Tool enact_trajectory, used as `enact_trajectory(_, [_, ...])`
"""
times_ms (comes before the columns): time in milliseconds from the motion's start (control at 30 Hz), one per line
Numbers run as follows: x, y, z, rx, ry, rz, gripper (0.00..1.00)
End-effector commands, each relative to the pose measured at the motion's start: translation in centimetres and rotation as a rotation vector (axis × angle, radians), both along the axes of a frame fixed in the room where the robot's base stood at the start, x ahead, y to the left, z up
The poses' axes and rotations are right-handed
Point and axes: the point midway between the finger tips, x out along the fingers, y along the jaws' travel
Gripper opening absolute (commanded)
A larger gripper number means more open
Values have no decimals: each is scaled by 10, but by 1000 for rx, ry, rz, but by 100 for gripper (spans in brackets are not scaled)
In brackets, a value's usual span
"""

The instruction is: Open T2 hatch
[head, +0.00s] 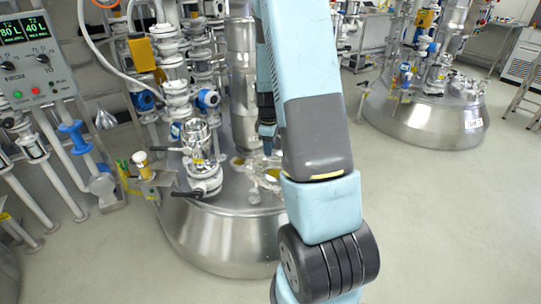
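A steel reactor tank (222,240) stands in front of me, its domed top crowded with fittings. A round flanged fitting with a clear glass upper part (203,172) sits at the top's front left, and a black lever handle (187,194) sticks out from it to the left. I cannot tell whether this is the T2 hatch, and I see no readable T2 mark on this tank. My gripper (267,143) hangs over the tank top near the central column. It is small and partly hidden behind my blue arm, so its fingers cannot be made out.
A control panel (36,58) with green displays stands at left, beside white pipes and a blue valve (75,134). A second steel tank (425,118) with a label stands at back right. Pale floor (455,220) is clear at right. Tall piping rises behind the tank top.

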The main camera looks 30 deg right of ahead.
Motion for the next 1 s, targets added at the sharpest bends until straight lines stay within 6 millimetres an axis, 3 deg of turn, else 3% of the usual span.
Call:
enact_trajectory(300, [2, -2, -38, 0, 0, -1, 39])
enact_trajectory(733, [2, -2, -46, 0, 0, -1, 39])
enact_trajectory(1000, [2, -2, -46, -1, -1, -1, 14])
